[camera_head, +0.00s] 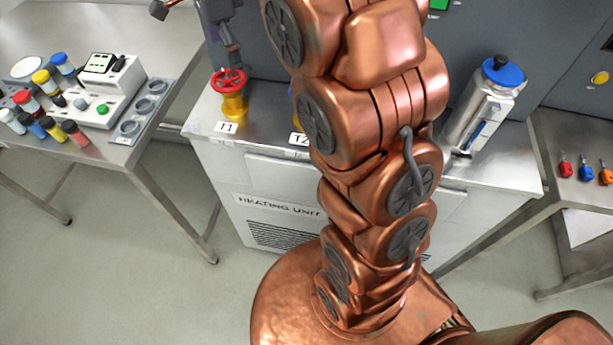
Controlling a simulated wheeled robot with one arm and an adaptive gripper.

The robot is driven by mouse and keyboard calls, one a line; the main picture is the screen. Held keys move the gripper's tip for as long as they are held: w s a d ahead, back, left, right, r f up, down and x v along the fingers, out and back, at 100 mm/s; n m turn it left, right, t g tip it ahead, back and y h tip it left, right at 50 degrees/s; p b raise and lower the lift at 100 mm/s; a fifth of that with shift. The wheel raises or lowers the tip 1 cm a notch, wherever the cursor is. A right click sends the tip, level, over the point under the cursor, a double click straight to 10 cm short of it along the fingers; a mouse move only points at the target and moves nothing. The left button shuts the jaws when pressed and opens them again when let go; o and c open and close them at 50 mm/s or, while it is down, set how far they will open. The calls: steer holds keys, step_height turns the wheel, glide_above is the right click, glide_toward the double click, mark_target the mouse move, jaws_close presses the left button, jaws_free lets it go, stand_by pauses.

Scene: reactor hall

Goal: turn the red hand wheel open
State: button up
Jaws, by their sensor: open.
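The red hand wheel (228,80) sits on top of a yellow valve body (235,105) behind the T1 label, at the left of the heating unit's top. My gripper (228,45), dark grey and jointed, reaches down from the top edge of the view, just above and behind the wheel. It is open with nothing seen in it. Its upper part is cut off by the picture edge, and I cannot tell whether a fingertip touches the wheel. My copper arm fills the middle of the view and hides most of a second valve by the T2 label (298,139).
The heating unit (270,207) stands between two steel tables. The left table (105,30) holds coloured-cap jars (40,90) and a white instrument (105,90). A blue-lidded steel canister (485,105) stands on the unit's right. Small red, blue and orange items (585,170) lie on the right table.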

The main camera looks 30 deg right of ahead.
steer(key=s+f+n, duration=0.3)
steer(key=s+n, duration=0.2)
steer(key=s, duration=0.4)
steer(key=s+f+n+g+b, duration=0.1)
steer(key=s+f+n, duration=0.2)
steer(key=s+n, duration=0.3)
steer(key=s+f+n, duration=0.2)
steer(key=s+n, duration=0.3)
steer(key=s, duration=0.9)
steer(key=shift+f+n+b, duration=0.3)
steer(key=shift+f+b, duration=0.05)
steer(key=shift+f, duration=0.05)
